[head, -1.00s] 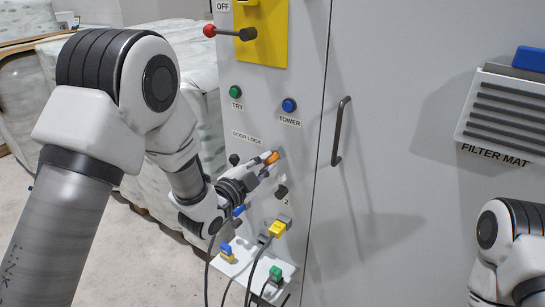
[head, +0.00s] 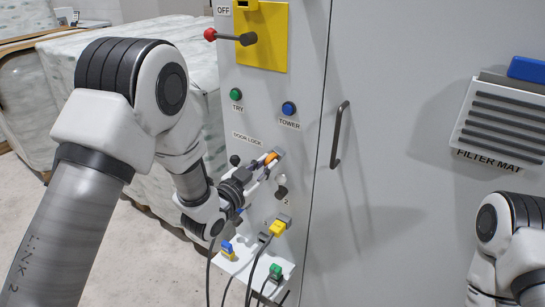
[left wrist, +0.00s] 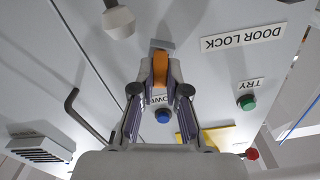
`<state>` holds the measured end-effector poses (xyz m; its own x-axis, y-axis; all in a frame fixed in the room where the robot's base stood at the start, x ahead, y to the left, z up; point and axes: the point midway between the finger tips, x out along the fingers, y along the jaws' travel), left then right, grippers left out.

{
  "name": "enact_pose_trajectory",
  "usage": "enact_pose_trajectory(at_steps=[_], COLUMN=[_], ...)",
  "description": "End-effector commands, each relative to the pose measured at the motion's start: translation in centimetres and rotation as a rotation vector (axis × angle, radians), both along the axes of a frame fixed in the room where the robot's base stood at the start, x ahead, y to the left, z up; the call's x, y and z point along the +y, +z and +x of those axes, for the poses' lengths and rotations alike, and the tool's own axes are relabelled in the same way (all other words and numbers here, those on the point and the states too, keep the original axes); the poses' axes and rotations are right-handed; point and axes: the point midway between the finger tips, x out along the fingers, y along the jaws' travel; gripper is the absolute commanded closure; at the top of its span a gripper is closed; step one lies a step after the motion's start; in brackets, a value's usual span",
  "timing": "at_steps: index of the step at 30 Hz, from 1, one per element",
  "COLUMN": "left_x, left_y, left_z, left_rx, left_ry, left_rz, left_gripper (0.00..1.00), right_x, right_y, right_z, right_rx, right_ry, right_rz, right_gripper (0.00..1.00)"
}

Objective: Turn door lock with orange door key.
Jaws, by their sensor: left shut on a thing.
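The orange door key (head: 271,157) is at the grey door lock (head: 279,152) on the panel, right of the DOOR LOCK label (head: 247,138). My left gripper (head: 267,164) is shut on the key. In the left wrist view the key (left wrist: 160,68) stands between the two fingertips (left wrist: 160,86), its far end against the grey lock piece (left wrist: 159,44). How deep the key sits is hidden. My right gripper is out of view; only part of that arm shows at the right edge.
Below the lock are a black knob (head: 281,191) and a small shelf (head: 240,258) with coloured plugs and hanging cables. Above are green TRY (head: 236,94) and blue TOWER (head: 289,108) buttons and a red-tipped lever (head: 230,36). A door handle (head: 339,134) stands to the right.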

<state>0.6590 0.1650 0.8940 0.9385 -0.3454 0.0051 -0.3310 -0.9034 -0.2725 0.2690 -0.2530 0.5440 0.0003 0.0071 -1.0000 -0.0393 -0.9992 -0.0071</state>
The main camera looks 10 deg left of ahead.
Motion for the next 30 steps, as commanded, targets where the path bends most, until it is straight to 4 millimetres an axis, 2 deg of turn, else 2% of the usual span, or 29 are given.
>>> enact_pose_trajectory(at_steps=[8, 15, 23, 24, 26, 30], left_x=[0.0, 0.0, 0.0, 0.0, 0.0, 0.0], left_y=[0.0, 0.1, -0.1, -0.1, 0.0, 0.0], left_z=[0.0, 0.0, 0.0, 0.0, 0.0, 0.0], left_rx=[0.009, 0.101, 0.114, 0.114, 0.113, 0.113], left_ry=[-0.001, -0.001, -0.002, -0.002, -0.001, -0.001], left_rz=[-0.020, -0.272, -0.310, -0.310, -0.309, -0.308], left_gripper=[1.00, 1.00, 1.00, 0.76, 0.57, 0.57], right_x=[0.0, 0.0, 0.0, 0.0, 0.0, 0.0], right_y=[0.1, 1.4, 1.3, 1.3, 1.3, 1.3], right_z=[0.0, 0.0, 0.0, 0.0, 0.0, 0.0], right_rx=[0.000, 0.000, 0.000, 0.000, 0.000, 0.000], right_ry=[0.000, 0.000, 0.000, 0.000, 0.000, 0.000], right_rz=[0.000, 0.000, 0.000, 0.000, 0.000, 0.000], right_gripper=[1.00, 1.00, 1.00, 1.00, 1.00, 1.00])
